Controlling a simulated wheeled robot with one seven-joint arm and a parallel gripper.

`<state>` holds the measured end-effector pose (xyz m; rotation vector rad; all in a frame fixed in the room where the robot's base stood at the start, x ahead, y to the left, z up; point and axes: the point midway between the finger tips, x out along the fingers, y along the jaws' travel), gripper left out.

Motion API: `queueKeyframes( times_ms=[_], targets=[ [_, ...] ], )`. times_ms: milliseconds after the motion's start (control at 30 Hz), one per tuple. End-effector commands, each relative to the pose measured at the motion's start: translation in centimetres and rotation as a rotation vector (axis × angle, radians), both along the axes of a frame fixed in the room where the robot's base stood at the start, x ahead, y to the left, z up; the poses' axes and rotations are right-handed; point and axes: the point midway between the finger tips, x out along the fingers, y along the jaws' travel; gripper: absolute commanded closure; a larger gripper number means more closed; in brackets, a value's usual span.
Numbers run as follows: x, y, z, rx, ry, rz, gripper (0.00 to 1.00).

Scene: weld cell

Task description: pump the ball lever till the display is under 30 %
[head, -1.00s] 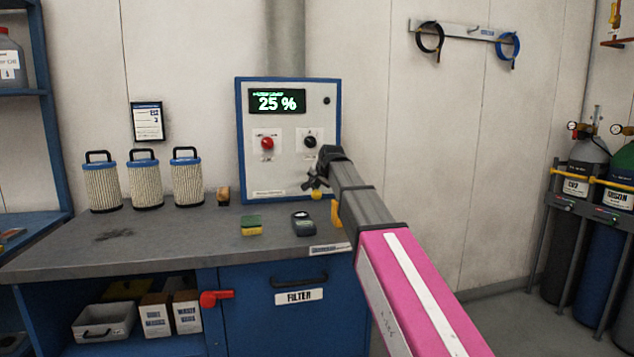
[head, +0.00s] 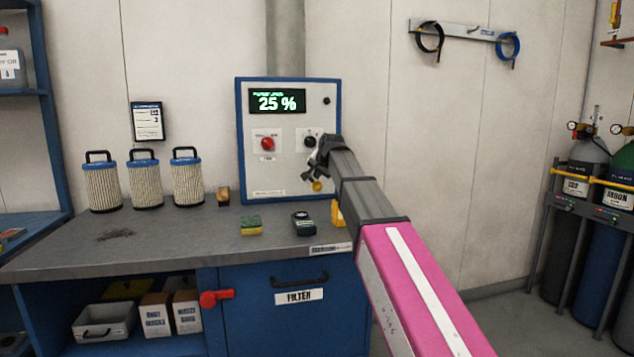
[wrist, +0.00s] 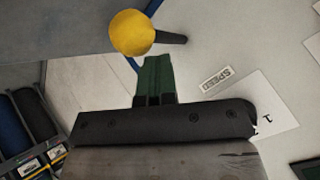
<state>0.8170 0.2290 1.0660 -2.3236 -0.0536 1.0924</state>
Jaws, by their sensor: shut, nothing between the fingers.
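The display (head: 277,101) on the blue-framed grey panel (head: 262,184) reads 25 %. The ball lever (head: 317,186) shows its yellow ball low on the panel's right side, just below my gripper (head: 310,170). In the wrist view the yellow ball (wrist: 131,32) sits on a short dark rod, beyond and slightly left of my fingertips (wrist: 154,62). My gripper is shut and empty, and appears apart from the ball. My arm hides the panel's lower right edge.
The panel also has a red knob (head: 267,143) and a black knob (head: 310,141) close to my gripper. A sponge (head: 251,226) and a dark handheld meter (head: 303,223) lie on the bench (head: 170,238) below. Several filter cartridges (head: 145,183) stand at left.

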Motion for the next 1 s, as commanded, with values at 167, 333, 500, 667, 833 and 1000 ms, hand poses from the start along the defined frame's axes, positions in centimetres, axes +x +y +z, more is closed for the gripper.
queueKeyframes(
  times_ms=[167,333,500,667,833,1000],
  targets=[
    [0.0,0.0,1.0,0.000,-0.001,-0.001,1.00],
    [0.0,0.0,1.7,0.000,-0.001,-0.001,1.00],
    [0.0,0.0,1.7,0.000,0.000,0.000,1.00],
    [0.0,0.0,1.7,0.000,0.000,0.000,1.00],
    [0.0,0.0,2.5,0.000,0.000,0.000,1.00],
    [0.0,0.0,3.9,0.001,-0.001,0.000,1.00]
  ],
)
